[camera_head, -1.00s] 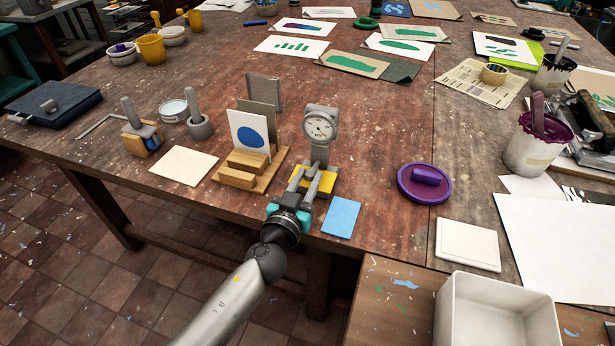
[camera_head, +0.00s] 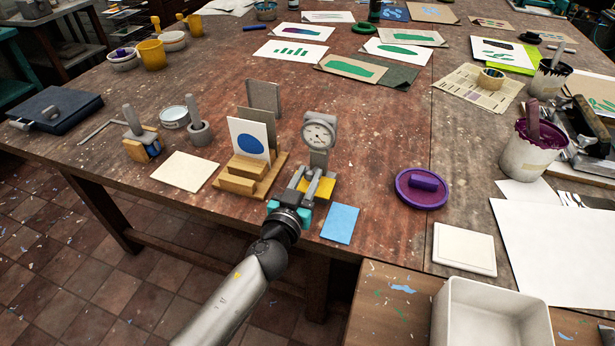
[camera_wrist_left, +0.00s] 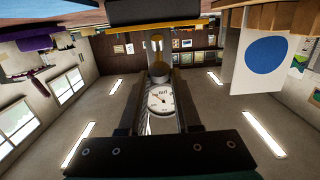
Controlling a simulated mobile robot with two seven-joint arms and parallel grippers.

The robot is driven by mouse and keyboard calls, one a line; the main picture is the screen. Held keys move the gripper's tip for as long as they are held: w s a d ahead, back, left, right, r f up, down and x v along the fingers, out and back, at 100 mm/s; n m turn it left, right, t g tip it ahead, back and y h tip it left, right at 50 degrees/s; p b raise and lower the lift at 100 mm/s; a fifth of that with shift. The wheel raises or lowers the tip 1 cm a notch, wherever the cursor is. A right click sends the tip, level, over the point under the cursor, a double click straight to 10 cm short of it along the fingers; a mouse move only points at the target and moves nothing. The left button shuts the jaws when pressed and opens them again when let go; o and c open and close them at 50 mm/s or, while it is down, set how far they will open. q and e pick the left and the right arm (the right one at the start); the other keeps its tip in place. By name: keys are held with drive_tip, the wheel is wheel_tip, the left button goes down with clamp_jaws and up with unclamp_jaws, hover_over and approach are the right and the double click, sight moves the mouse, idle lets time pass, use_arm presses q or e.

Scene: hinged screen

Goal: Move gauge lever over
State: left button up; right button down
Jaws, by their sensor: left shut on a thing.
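The gauge (camera_head: 319,134) stands near the table's front edge, with a round white dial on a grey upright and a yellow base (camera_head: 327,188). Its dial also shows in the left wrist view (camera_wrist_left: 160,99), beyond the fingers. My left gripper (camera_head: 312,177) reaches in from the front, low at the foot of the gauge. It is shut on the gauge's lever, which is mostly hidden between the fingers in the head view. In the left wrist view a grey rounded piece with a yellow part (camera_wrist_left: 157,62) shows near the fingertips. My right gripper is out of view.
A wooden rack (camera_head: 240,183) with a blue-dot card (camera_head: 250,138) stands close left of the gripper. A blue card (camera_head: 340,224) lies just right of it. A purple lidded disc (camera_head: 421,188) lies farther right, with bare table between it and the gauge.

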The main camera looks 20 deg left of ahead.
use_arm(q)
drive_tip(key=shift+w+r+p, duration=0.4)
drive_tip(key=shift+r+p, duration=0.1)
drive_tip(key=shift+r, duration=0.25)
drive_tip(key=shift+w, duration=0.15)
clamp_jaws()
drive_tip(key=shift+w+r+p, duration=0.6)
drive_tip(key=shift+r+p, duration=0.1)
unclamp_jaws()
drive_tip(key=o, duration=0.5)
drive_tip(key=shift+s, duration=0.1)
